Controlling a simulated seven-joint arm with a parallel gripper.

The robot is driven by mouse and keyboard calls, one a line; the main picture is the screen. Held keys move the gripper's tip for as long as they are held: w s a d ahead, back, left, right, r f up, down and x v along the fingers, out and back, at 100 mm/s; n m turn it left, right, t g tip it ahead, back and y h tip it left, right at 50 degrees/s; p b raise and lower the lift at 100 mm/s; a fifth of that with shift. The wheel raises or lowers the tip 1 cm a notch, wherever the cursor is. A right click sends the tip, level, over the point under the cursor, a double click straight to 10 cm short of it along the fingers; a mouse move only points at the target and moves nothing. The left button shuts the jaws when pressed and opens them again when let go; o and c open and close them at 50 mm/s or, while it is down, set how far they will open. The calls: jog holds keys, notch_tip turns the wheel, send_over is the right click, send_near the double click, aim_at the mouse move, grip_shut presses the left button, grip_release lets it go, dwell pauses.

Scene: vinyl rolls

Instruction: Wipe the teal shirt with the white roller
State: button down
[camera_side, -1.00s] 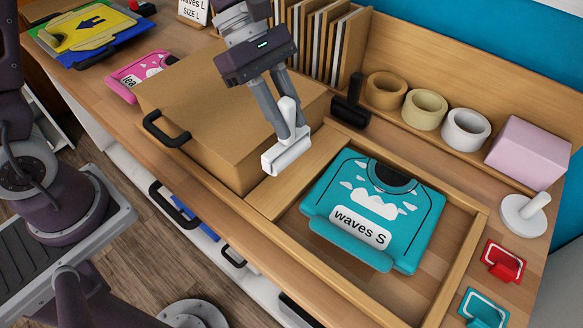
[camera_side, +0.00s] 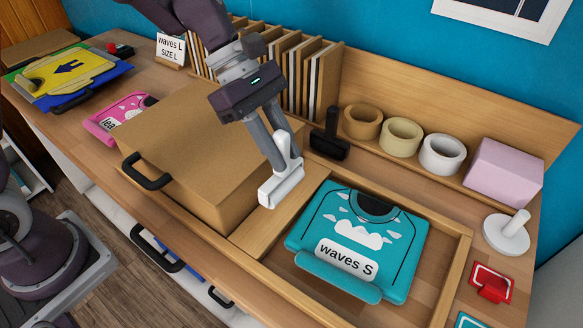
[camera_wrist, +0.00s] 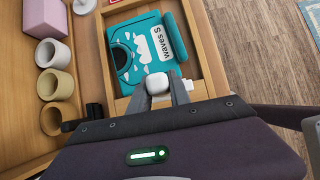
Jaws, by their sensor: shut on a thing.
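The teal shirt (camera_side: 362,238), labelled "waves S", lies flat inside a wooden framed tray (camera_side: 453,262) on the bench. It also shows in the wrist view (camera_wrist: 146,45). My gripper (camera_side: 280,160) is shut on the white roller (camera_side: 281,187), which hangs at the left of the tray, above its left edge. The roller is apart from the shirt. In the wrist view the roller (camera_wrist: 157,82) sits between the fingers, with the shirt beyond it.
A large cardboard-brown box (camera_side: 195,140) with a black handle stands left of the tray. A black roller (camera_side: 330,140), several tape rolls (camera_side: 401,137), a pink block (camera_side: 503,172) and a white round-based tool (camera_side: 506,235) stand behind and right. The space above the shirt is clear.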

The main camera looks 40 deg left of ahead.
jog(key=w+d+r, duration=0.1)
jog(key=w+d, duration=0.3)
jog(key=d, duration=0.3)
jog(key=w+d+r+n, duration=0.1)
jog(key=w+d+r, duration=0.1)
jog(key=w+d, duration=0.2)
jog(key=d, duration=0.3)
jog(key=shift+d+t, duration=0.3)
jog(key=shift+t, duration=0.1)
notch_tip(320, 180, down, 7)
jog(key=w+d+f, duration=0.2)
jog(key=w+d, duration=0.1)
jog(key=d, duration=0.3)
jog(key=shift+w+f, duration=0.15)
jog(key=shift+f, duration=0.25)
dwell(1.0)
jog(key=shift+d, duration=0.1)
